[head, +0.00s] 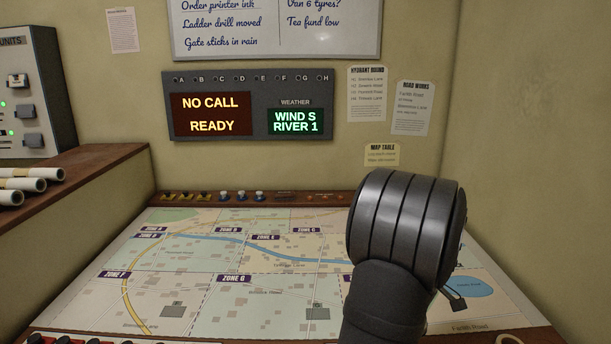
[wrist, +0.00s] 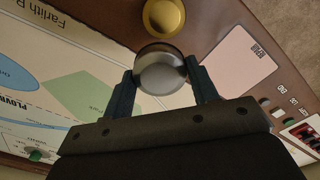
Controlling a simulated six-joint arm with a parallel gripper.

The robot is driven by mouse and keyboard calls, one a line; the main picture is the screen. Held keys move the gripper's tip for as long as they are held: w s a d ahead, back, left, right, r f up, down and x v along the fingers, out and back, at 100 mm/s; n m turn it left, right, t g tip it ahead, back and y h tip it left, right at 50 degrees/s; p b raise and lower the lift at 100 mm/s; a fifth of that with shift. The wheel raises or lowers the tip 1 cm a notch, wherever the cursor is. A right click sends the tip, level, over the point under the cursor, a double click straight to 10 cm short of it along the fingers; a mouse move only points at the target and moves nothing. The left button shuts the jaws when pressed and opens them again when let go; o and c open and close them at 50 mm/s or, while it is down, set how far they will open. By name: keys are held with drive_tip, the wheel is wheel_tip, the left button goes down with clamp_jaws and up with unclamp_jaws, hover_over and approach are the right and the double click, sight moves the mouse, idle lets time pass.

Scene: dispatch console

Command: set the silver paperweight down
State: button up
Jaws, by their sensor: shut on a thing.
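The silver paperweight (wrist: 160,76) is a round, shiny piece held between the two dark fingers of my gripper (wrist: 161,82) in the wrist view. My gripper is shut on it. A wooden rim and the map edge lie beyond it; I cannot tell how high it is above them. In the head view my dark arm hides the gripper and the paperweight.
A round brass-coloured piece (wrist: 164,16) stands on the wooden rim, close beyond the paperweight in the wrist view. A pale pink square (wrist: 237,62) is right of the gripper, with small controls farther right. The map table (head: 255,290) looks mostly flat.

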drive_tip(key=w+a+m, duration=0.1)
drive_tip(key=a, duration=0.3)
drive_tip(key=w+a+f+m, duration=0.1)
drive_tip(key=w+a+m, duration=0.1)
drive_tip(key=a, duration=0.2)
drive_tip(key=w+a+f+m, duration=0.1)
drive_tip(key=w+a, duration=0.1)
drive_tip(key=a, duration=0.3)
drive_tip(key=shift+w+a+f, duration=0.1)
drive_tip(key=shift+f, duration=0.1)
drive_tip(key=a+m, duration=0.2)
drive_tip(key=a, duration=0.2)
drive_tip(key=w+a+f+m, duration=0.1)
drive_tip(key=a, duration=0.4)
drive_tip(key=a+f+m, duration=0.1)
drive_tip(key=a+m, duration=0.1)
drive_tip(key=a, duration=0.3)
drive_tip(key=shift+w+a+f+m, duration=0.15)
drive_tip(key=shift+a+f+m, duration=0.05)
drive_tip(key=shift+m, duration=0.1)
drive_tip(key=d+r+m, duration=0.4)
drive_tip(key=r+m, duration=0.1)
drive_tip(key=r, duration=0.3)
hover_over(281, 316)
wheel_tip(281, 316, down, 6)
drive_tip(key=shift+f, duration=2.1)
drive_tip(key=shift+f, duration=0.1)
